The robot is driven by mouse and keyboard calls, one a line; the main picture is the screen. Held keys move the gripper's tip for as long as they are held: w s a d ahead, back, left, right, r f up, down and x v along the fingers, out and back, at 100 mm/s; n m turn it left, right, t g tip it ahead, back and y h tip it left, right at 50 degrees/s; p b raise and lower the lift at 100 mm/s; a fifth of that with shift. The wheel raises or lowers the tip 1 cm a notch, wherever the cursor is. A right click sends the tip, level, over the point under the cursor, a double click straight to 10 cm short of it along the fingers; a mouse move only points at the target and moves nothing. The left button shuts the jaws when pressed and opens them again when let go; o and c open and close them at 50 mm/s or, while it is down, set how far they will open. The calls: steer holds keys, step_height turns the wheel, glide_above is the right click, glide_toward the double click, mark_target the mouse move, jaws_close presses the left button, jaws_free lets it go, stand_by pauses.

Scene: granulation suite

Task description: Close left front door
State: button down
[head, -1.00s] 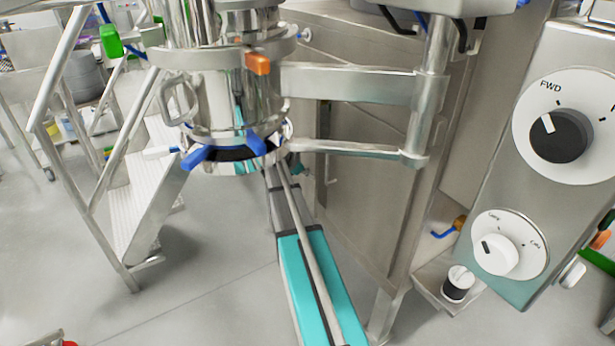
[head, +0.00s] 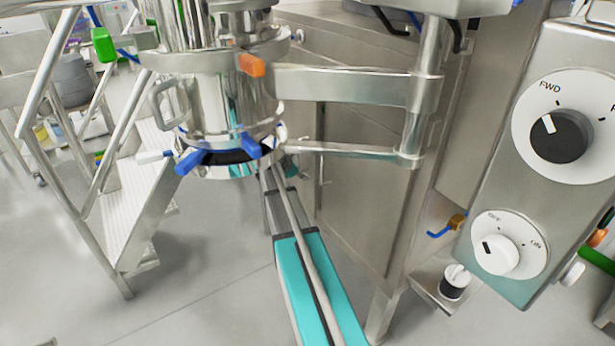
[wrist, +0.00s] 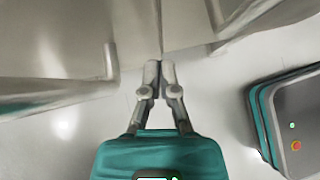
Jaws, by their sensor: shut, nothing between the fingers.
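The machine's steel cabinet front shows in the head view as a large upright panel (head: 365,200) right of my teal arm. A slim vertical handle stands near its far left edge. In the wrist view, a left steel panel (wrist: 55,38) with a bar handle (wrist: 110,60) and a right steel panel (wrist: 185,25) meet at a narrow vertical seam. I cannot tell for sure which panel is the left front door or how far it stands open. My gripper (wrist: 160,66) is shut and empty, its fingertips at the panels' lower edge by the seam; contact is unclear. In the head view the gripper is hidden behind the vessel.
A steel vessel (head: 220,95) with blue handles (head: 190,160) hangs over my arm. A steel support arm (head: 345,86) and post stand to its right. A control box (head: 555,150) with dials is at the right. Steps (head: 145,215) stand at the left; floor between is clear.

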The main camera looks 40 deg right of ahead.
steer(key=a+f+p+v, duration=0.1)
steer(key=p+v, duration=0.6)
steer(key=v, duration=0.4)
steer(key=shift+s+a, duration=0.35)
steer(key=shift+r, duration=0.1)
steer(key=w+h+b, duration=0.1)
steer(key=w+a+r+n+h+b, duration=0.1)
steer(key=h, duration=0.1)
steer(key=shift+a+r+t+b, duration=0.15)
steer(key=shift+a+t+b, duration=0.1)
steer(key=shift+t+b, duration=0.05)
steer(key=shift+s+d, duration=0.1)
stand_by(0.3)
